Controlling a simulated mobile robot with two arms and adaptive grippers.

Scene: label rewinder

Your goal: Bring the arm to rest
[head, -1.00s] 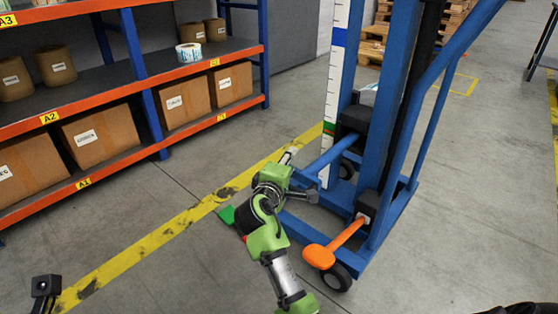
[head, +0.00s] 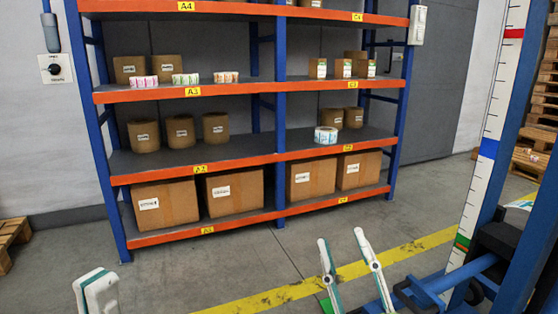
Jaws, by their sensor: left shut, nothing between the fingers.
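My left gripper (head: 97,284) shows at the bottom left edge of the head view, white with teal edges. Its fingers are together with nothing between them, and its lower part is cut off by the frame. My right gripper (head: 342,236) shows at the bottom, right of centre. Its two white and teal fingers point up and stand apart, with nothing between them. It is left of the blue lift frame (head: 531,225). Most of both arms is out of view.
A blue and orange shelf rack (head: 240,161) holds cartons, brown rolls and a white-blue label roll (head: 326,135). A white measuring scale (head: 487,150) stands at the lift. A yellow floor line (head: 275,297) crosses the bare grey floor in front of the rack.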

